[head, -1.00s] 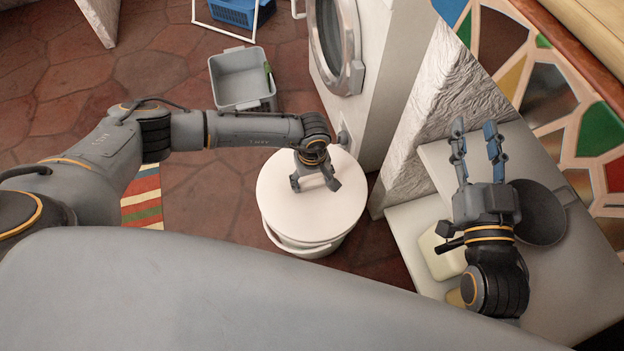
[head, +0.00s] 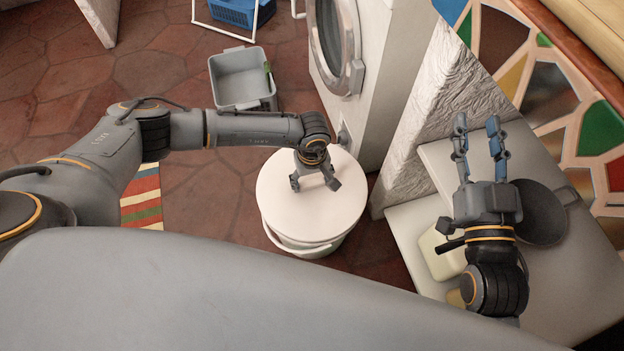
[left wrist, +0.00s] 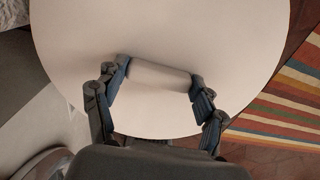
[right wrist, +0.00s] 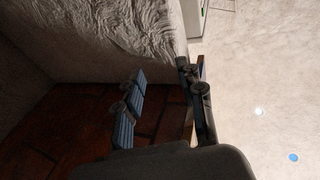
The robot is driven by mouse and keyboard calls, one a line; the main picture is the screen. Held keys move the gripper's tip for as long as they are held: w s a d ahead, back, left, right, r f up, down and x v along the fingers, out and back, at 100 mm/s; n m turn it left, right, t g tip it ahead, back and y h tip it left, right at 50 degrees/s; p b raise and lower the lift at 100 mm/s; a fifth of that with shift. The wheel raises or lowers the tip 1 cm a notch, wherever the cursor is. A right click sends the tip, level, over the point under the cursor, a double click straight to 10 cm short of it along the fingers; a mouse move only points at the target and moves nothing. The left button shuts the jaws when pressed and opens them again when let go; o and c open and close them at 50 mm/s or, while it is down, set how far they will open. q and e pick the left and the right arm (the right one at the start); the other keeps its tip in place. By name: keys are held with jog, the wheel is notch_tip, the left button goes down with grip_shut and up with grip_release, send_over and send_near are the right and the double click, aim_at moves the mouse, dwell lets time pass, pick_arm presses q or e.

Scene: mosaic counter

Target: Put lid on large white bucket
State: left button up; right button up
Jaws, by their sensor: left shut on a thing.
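The round white lid (head: 290,205) lies over the top of the large white bucket (head: 318,250), which stands on the floor in the head view. The lid covers the bucket's opening, and whether it is fully seated I cannot tell. My left gripper (head: 315,184) is shut on the lid's raised handle (left wrist: 160,76), which shows between its fingers in the left wrist view. The lid's disc (left wrist: 200,35) fills much of that view. My right gripper (head: 479,135) is open and empty above the counter, its fingers apart in the right wrist view (right wrist: 160,85).
A washing machine (head: 385,60) stands just behind the bucket. A grey bin (head: 240,80) and a blue basket (head: 233,12) are further back. A striped rug (head: 142,200) lies left. The counter (head: 570,270) at right holds a dark pan (head: 541,215) and a pale block (head: 438,254).

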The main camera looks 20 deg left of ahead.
dwell(0.3)
pick_arm(q)
jog(key=shift+f+b, duration=0.35)
pick_arm(e)
jog(key=r, duration=0.1)
jog(key=r+t, duration=0.2)
jog(key=shift+s+a+r+y, duration=0.1)
jog(key=shift+s+a+y, duration=0.1)
jog(key=shift+s+y, duration=0.2)
pick_arm(q)
jog(key=shift+f, duration=0.1)
pick_arm(e)
jog(key=shift+r, duration=0.2)
dwell(0.7)
jog(key=shift+s+r+t, duration=0.3)
jog(key=shift+r+t, duration=0.2)
pick_arm(q)
jog(key=o, duration=1.3)
jog(key=shift+o, duration=0.4)
pick_arm(e)
jog(key=shift+w, duration=0.15)
